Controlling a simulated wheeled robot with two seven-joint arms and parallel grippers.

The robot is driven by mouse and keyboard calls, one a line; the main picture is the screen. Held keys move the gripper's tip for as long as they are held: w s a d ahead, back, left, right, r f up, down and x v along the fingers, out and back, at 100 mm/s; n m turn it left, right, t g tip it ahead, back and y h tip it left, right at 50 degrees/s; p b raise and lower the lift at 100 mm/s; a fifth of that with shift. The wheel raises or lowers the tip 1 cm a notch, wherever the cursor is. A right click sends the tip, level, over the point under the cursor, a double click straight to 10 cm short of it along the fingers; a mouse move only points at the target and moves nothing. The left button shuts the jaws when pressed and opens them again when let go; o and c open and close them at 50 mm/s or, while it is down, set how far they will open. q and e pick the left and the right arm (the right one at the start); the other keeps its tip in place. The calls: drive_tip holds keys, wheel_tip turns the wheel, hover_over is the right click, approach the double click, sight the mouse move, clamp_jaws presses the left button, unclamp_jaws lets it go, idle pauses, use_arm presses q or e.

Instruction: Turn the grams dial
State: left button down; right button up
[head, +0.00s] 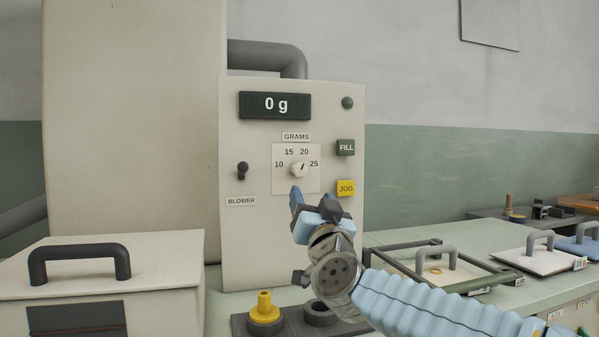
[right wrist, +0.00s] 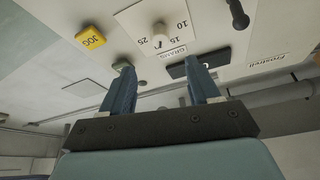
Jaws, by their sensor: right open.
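The grams dial (head: 298,169) is a small white knob on a pale plate marked 10, 15, 20 and 25. Its dark pointer mark leans up and slightly right, towards the 20. The display (head: 275,105) above reads 0 g. My right gripper (head: 302,200) is open and empty, just below and in front of the dial, apart from it. In the right wrist view, which looks upside down, the dial (right wrist: 158,28) lies beyond the gap between the two blue fingers (right wrist: 160,66). My left gripper is not in view.
A blower switch (head: 242,168) sits left of the dial. Below on the counter stand a yellow peg (head: 264,309), a dark ring (head: 320,314) and a handled lid (head: 440,275).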

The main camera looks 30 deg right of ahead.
sight(301, 172)
drive_tip(key=p+x, duration=0.2)
drive_tip(key=x, duration=1)
drive_tip(key=shift+f, duration=0.1)
drive_tip(key=c, duration=1)
drive_tip(key=shift+c, duration=0.2)
